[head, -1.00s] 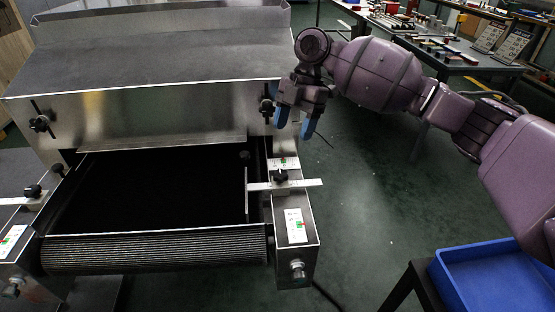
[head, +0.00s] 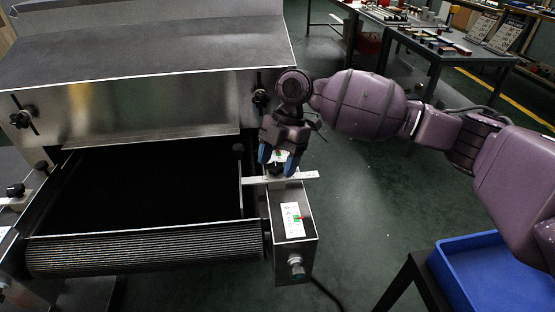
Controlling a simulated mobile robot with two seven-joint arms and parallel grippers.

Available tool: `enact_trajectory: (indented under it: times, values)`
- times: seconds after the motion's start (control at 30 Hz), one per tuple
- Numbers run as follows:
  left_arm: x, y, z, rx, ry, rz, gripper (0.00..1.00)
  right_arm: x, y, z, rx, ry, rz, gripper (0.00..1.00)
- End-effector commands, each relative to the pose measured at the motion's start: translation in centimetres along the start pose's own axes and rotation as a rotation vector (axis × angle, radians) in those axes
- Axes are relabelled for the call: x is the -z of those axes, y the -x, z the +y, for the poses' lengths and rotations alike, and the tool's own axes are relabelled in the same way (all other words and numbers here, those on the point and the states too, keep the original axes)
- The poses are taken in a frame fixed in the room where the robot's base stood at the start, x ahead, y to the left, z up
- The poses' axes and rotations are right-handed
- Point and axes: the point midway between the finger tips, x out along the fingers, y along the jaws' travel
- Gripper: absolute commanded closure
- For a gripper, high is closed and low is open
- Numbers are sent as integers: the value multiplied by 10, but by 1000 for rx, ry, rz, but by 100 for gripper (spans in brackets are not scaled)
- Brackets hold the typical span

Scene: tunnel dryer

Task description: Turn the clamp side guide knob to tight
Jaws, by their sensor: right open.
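The side guide's clamp knob (head: 276,170) is a small black knob on the side rail at the right of the dryer belt. It sits over a flat metal guide bar (head: 300,177), and my gripper partly hides it. My right gripper (head: 278,164) points down right above the knob, its two blue-tipped fingers apart, one to each side of it. Whether the fingers touch the knob cannot be told. A similar black knob (head: 16,191) stands on the left rail. My left gripper is not in view.
The dark conveyor belt (head: 140,190) runs under the metal hood (head: 150,60). A black hood knob (head: 260,98) is close behind my right gripper. A blue tray (head: 480,270) stands at lower right.

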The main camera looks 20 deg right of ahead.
Motion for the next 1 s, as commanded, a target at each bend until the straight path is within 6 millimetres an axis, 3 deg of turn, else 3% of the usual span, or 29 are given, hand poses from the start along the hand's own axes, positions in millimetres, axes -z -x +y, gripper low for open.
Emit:
enact_trajectory:
  times: [0.1,0.43,0.67,1.0]
  values:
    - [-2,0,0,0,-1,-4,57,0,0,0,0,0,0,37]
    - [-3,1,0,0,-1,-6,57,0,0,0,0,0,0,86]
    - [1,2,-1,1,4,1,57,1,2,0,-10,-20,0,86]
    - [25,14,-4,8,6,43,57,4,9,-2,-89,-192,-1,86]
